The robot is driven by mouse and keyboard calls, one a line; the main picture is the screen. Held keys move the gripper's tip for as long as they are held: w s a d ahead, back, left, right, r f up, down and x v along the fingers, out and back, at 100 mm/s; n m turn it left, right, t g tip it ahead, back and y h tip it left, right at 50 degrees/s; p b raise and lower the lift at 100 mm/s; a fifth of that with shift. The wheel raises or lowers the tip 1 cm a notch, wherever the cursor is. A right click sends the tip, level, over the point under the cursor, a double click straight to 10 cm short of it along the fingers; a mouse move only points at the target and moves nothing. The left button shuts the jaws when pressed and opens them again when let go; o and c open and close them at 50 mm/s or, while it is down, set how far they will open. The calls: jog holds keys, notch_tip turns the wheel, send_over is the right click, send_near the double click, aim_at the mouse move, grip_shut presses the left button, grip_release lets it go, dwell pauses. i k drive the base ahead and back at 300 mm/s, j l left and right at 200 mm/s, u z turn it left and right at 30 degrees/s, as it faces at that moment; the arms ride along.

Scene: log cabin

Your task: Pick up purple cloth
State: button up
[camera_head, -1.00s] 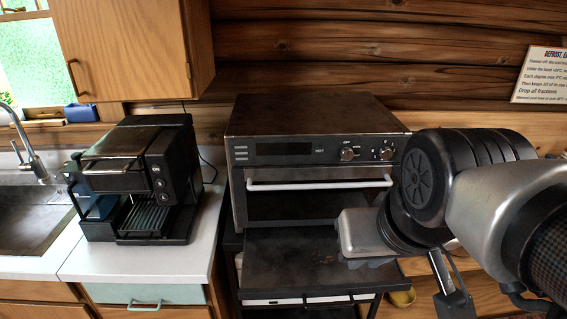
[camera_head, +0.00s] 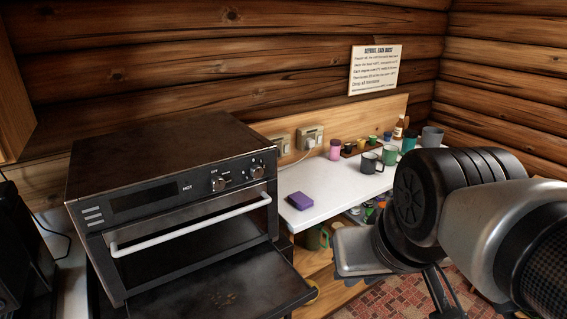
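A small purple folded cloth (camera_head: 299,200) lies on the near left part of a white counter (camera_head: 325,206), just right of the oven. My gripper (camera_head: 350,262) is at the lower right of the head view, in front of and below the counter edge, apart from the cloth. Its fingers are seen from behind and mostly hidden by my arm, so I cannot tell whether they are open.
A black oven (camera_head: 180,200) with its door lowered stands left of the counter. A pink cup (camera_head: 335,149), a dark mug (camera_head: 369,163), green cups and a bottle (camera_head: 398,128) stand toward the counter's back and right. Bare white surface lies around the cloth.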

aim_at(299, 200)
jog(key=i+l+u, duration=0.15)
jog(key=u, duration=0.2)
jog(key=i+l+u, duration=0.1)
jog(key=u, duration=0.3)
jog(key=l+u, duration=0.35)
jog(key=i+l+u, duration=0.15)
jog(key=l, duration=0.2)
jog(key=l+u, duration=0.1)
jog(key=l, duration=0.25)
jog(key=i+l+u, duration=0.15)
jog(key=l, duration=0.2)
jog(key=i+l, duration=0.1)
jog(key=l, duration=0.65)
jog(key=i+l, duration=0.1)
jog(key=l, duration=0.65)
jog(key=j+u, duration=0.05)
